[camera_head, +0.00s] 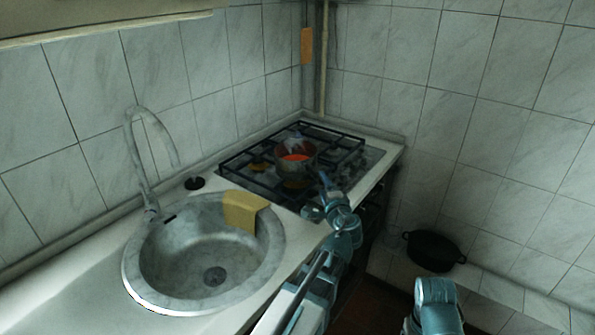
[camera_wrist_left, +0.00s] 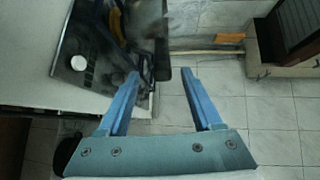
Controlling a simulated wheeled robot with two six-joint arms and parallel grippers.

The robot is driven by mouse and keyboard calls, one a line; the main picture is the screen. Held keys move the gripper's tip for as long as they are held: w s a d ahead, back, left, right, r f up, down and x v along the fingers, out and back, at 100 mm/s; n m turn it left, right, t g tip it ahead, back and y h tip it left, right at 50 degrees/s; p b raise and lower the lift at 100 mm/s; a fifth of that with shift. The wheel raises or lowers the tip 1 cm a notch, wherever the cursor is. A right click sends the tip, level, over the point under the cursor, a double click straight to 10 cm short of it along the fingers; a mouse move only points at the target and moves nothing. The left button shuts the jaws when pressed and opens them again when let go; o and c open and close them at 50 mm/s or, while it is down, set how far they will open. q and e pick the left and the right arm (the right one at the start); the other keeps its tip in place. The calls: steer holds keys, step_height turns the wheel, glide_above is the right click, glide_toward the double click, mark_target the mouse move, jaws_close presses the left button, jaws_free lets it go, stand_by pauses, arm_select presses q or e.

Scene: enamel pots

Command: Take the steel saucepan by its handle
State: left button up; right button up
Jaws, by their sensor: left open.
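The steel saucepan (camera_head: 310,158) stands on the stove, with something orange-red inside it. In the left wrist view part of a grey, blurred pan-like body (camera_wrist_left: 148,20) shows at the top edge. A dark bar, perhaps its handle (camera_wrist_left: 162,50), comes down from it toward the space between my fingers. My left gripper (camera_head: 323,179) is just in front of the saucepan, at the stove's front edge. In the left wrist view its two blue fingers (camera_wrist_left: 160,73) are apart with nothing between them. Whether they reach the handle is unclear.
The gas stove (camera_head: 372,160) has black grates and sits beside a round sink (camera_head: 150,280) with a yellow cloth (camera_head: 240,210) on its rim. A black pot (camera_head: 434,250) stands low at the right. Tiled walls close off the back. Part of my right arm shows at the bottom.

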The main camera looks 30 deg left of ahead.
mark_target(317, 176)
arm_select(q)
steer(key=shift+w+a+f, duration=0.1)
steer(key=shift+w+a, duration=0.3)
steer(key=shift+w, duration=0.1)
steer(key=x, duration=0.5)
steer(key=shift+a, duration=0.25)
jaws_close()
stand_by(1.0)
